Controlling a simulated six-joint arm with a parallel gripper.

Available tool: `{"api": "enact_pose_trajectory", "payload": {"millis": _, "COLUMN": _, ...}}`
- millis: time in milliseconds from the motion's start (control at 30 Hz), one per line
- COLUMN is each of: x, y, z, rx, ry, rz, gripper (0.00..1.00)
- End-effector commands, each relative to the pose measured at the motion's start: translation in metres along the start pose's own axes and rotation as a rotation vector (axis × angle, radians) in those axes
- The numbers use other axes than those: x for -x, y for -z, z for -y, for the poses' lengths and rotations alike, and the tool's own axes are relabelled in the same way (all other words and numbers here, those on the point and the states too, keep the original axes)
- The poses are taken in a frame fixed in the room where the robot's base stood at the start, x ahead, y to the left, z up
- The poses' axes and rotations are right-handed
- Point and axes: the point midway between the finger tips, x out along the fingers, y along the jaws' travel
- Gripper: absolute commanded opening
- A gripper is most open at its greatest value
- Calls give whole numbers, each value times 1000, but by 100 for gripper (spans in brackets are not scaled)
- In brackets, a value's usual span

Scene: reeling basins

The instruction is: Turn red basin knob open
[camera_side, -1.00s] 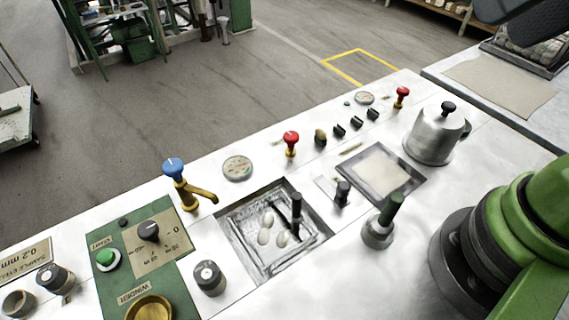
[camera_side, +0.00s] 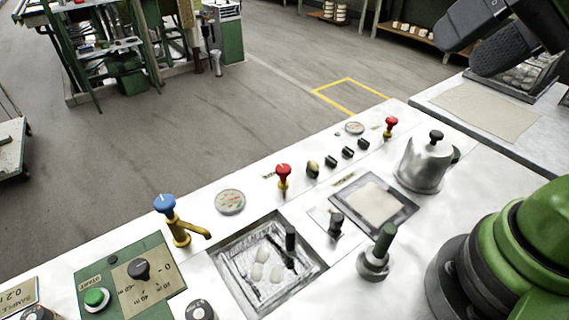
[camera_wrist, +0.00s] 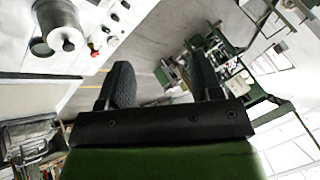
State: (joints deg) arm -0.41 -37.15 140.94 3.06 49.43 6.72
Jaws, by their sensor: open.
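Two red knobs stand on the white bench in the side view. One red knob (camera_side: 283,172) is behind the sunken basin (camera_side: 221,262) with white cocoons. The other red knob (camera_side: 391,123) is further right, behind the metal kettle. A red knob (camera_wrist: 92,47) also shows in the wrist view, near the kettle; I cannot tell which one it is. My gripper (camera_side: 463,46) is open at the upper right of the side view, apart from both knobs. Its two dark fingers (camera_wrist: 160,70) stand apart in the wrist view with nothing between them.
A metal kettle (camera_side: 423,166), a dark-green-handled tool (camera_side: 384,240) and a blue-topped brass tap (camera_side: 166,205) stand up from the bench. Small dark knobs (camera_side: 347,153) lie between the red ones. A tray (camera_side: 551,91) sits at the far right. Floor lies beyond the bench edge.

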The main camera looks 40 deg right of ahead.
Motion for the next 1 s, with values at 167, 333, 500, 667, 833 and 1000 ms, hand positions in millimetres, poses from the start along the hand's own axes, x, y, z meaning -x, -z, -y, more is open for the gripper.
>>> {"api": "enact_pose_trajectory", "payload": {"millis": 167, "x": -40, "y": 27, "z": 22, "rx": -392, "ry": -11, "rz": 100, "gripper": 59}}
{"api": "enact_pose_trajectory", "payload": {"millis": 333, "x": -95, "y": 48, "z": 37, "rx": -835, "ry": -66, "rz": 171, "gripper": 59}}
{"api": "enact_pose_trajectory", "payload": {"millis": 500, "x": -161, "y": 56, "z": 39, "rx": -1281, "ry": -167, "rz": 200, "gripper": 59}}
{"api": "enact_pose_trajectory", "payload": {"millis": 667, "x": -218, "y": 52, "z": 30, "rx": -1636, "ry": -272, "rz": 180, "gripper": 59}}
{"api": "enact_pose_trajectory", "payload": {"millis": 833, "x": -252, "y": 45, "z": 20, "rx": -1852, "ry": -342, "rz": 143, "gripper": 59}}
{"api": "enact_pose_trajectory", "payload": {"millis": 1000, "x": -266, "y": 41, "z": 17, "rx": -1910, "ry": -360, "rz": 132, "gripper": 59}}
